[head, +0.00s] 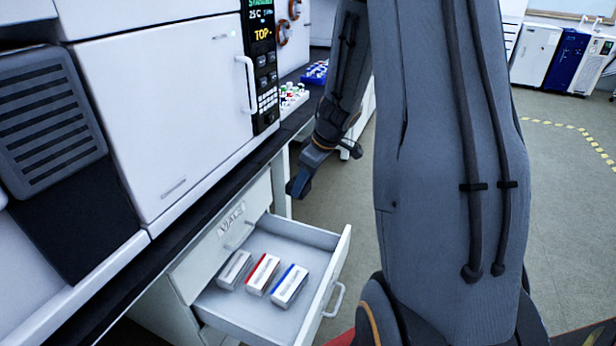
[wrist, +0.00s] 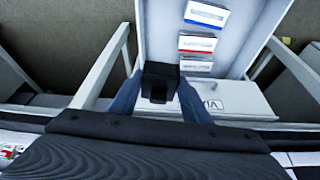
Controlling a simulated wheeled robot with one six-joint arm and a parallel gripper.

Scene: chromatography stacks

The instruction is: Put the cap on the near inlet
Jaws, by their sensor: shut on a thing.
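My gripper (head: 300,187) hangs beyond the open drawer, in front of the bench. In the wrist view its two blue fingers (wrist: 160,98) are shut on a small black block-like piece (wrist: 160,82), which I take to be the cap. The piece sits between the fingertips, clear of the drawer. In the head view the held piece cannot be told apart from the dark fingers. I cannot make out the near inlet in either view.
An open drawer (head: 335,272) labelled VIALS juts out, holding three boxes (head: 262,273). White instruments (head: 170,100) stand on the dark-edged bench, with a display panel (head: 262,60). Racks of vials (head: 292,97) sit farther along. The floor (head: 562,200) at right is clear.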

